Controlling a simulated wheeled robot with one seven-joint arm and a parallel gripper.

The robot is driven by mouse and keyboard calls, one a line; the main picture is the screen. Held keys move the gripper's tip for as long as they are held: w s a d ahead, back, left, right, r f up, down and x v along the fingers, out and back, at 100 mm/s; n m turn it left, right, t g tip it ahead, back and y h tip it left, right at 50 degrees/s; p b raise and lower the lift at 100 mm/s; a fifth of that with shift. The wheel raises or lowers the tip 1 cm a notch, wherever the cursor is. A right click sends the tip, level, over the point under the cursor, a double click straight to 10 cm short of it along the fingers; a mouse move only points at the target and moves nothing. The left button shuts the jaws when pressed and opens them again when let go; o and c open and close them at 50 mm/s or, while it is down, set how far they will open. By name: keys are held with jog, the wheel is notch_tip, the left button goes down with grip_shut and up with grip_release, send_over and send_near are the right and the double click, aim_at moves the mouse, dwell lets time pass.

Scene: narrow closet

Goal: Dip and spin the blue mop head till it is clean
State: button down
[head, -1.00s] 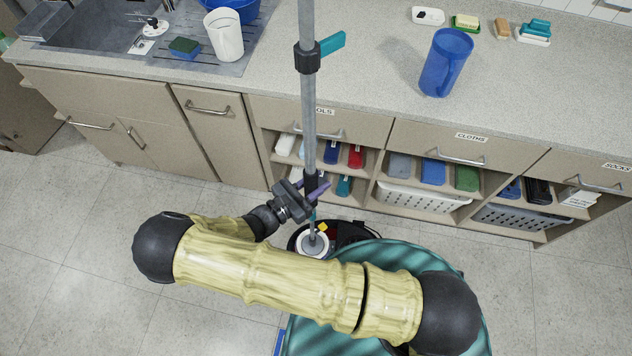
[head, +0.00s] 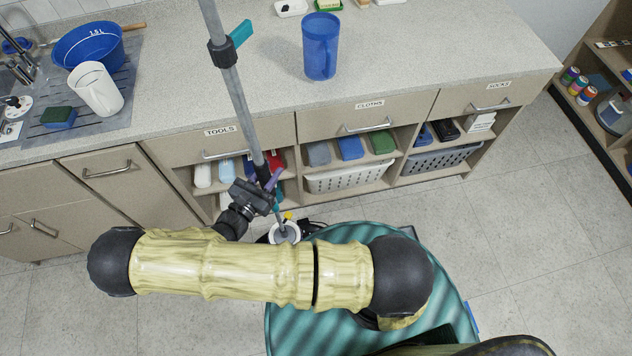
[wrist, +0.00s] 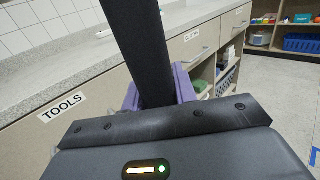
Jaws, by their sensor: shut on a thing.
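A long grey mop pole (head: 232,85) with a black collar and a teal lever leans up past the counter edge, tilted with its top to the left. My gripper (head: 268,187) is shut on the pole's dark lower grip. In the wrist view the dark grip (wrist: 140,50) stands between the purple fingers (wrist: 158,88). The pole's lower end goes down to a white round basket (head: 285,232) in a dark bucket (head: 310,228), mostly hidden behind my arm and my teal base. The blue mop head is not visible, so I cannot tell its state.
The counter (head: 400,50) holds a blue pitcher (head: 320,47), a white jug (head: 96,88), a blue bowl (head: 88,48) and a sponge (head: 58,117). Cabinets with labelled drawers stand close ahead. Open floor (head: 530,210) lies to the right, before a shelf (head: 612,100).

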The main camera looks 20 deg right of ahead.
jog(key=w+d+m+g, duration=0.1)
jog(key=w+d, duration=0.3)
jog(key=d, duration=0.9)
jog(key=shift+f+g+h, duration=0.3)
jog(key=shift+h, duration=0.1)
jog(key=shift+w+d, duration=0.1)
jog(key=shift+w, duration=0.05)
